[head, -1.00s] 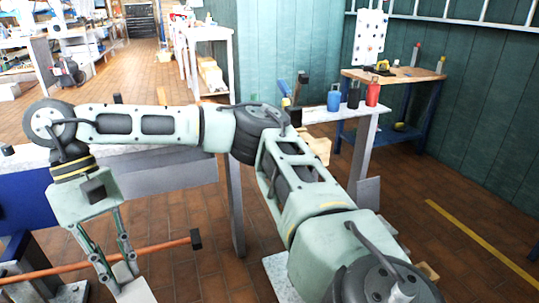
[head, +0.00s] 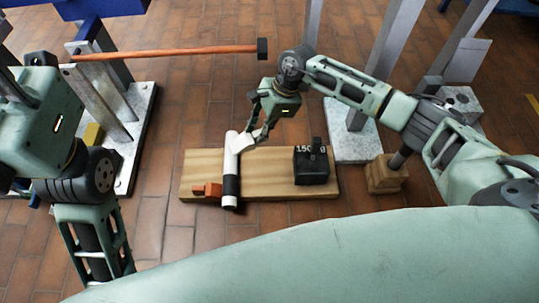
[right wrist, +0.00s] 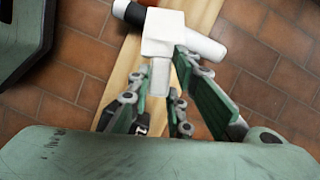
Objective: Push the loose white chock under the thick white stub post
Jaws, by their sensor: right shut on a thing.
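A thick white cylinder with a black band, which looks like the stub post (head: 231,165), lies across a wooden board on the floor. It also shows in the right wrist view (right wrist: 198,42). My right gripper (head: 256,136) is above the board, shut on the white chock (head: 241,143). In the right wrist view the chock (right wrist: 162,35) has a wide block end against or over the cylinder and a narrow tail between my fingers (right wrist: 160,85). I cannot tell whether it touches the cylinder. My left arm shows at the left, but its fingertips do not.
The wooden board (head: 270,185) also bears a black weight (head: 312,167) at right and an orange-brown block (head: 207,189) at left. Wooden blocks (head: 386,174) stand right of the board. An orange rod (head: 170,53) crosses behind. Metal posts on base plates stand at both sides.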

